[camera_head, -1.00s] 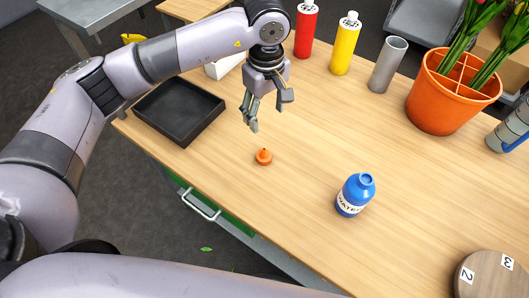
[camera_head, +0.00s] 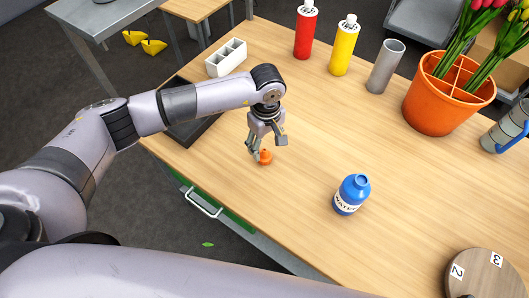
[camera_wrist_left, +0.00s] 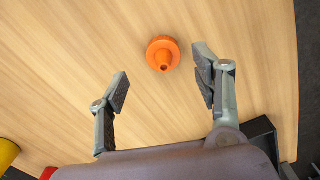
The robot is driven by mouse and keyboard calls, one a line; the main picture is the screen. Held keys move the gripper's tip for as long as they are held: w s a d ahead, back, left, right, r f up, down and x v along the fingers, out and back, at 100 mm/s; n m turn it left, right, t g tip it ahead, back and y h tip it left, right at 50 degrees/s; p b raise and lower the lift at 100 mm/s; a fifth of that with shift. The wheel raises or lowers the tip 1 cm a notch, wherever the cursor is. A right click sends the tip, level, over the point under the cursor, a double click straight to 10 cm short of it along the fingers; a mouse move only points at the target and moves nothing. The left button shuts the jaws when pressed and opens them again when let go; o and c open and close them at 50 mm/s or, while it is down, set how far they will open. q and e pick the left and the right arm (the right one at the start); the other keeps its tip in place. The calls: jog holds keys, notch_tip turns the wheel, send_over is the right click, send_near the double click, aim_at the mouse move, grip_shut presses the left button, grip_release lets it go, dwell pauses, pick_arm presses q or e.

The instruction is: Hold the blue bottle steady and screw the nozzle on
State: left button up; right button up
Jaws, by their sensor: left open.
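The blue bottle (camera_head: 351,194) with a "WATER" label stands upright on the wooden table, its top open with no nozzle on it. The small orange nozzle (camera_head: 265,157) sits on the table to the left of the bottle, and it also shows in the left wrist view (camera_wrist_left: 163,54). My left gripper (camera_head: 266,148) is just above and behind the nozzle, pointing down. In the left wrist view its two fingers (camera_wrist_left: 160,85) are spread apart and empty, with the nozzle beyond the gap between the tips. My right gripper is not in view.
A black tray (camera_head: 190,130) lies behind my left arm. A white divided holder (camera_head: 226,57), a red bottle (camera_head: 305,32), a yellow bottle (camera_head: 343,47), a grey cylinder (camera_head: 385,66) and an orange tulip pot (camera_head: 436,106) stand at the back. A round numbered wooden disc (camera_head: 480,278) is at front right.

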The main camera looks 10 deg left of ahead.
aim_at(265, 150)
pick_arm(q)
jog(key=shift+f, duration=0.1)
jog(key=shift+s+f+p, duration=0.1)
jog(key=shift+f+p, duration=0.2)
jog(key=shift+p, duration=0.1)
notch_tip(265, 150, down, 4)
jog(key=shift+s+a+r+p, duration=0.1)
jog(key=shift+s+r+p, duration=0.05)
jog(key=shift+p, duration=0.55)
jog(key=shift+f, duration=0.4)
jog(key=shift+c, duration=0.5)
jog(key=c, duration=0.8)
notch_tip(265, 150, up, 20)
jog(key=b, duration=0.4)
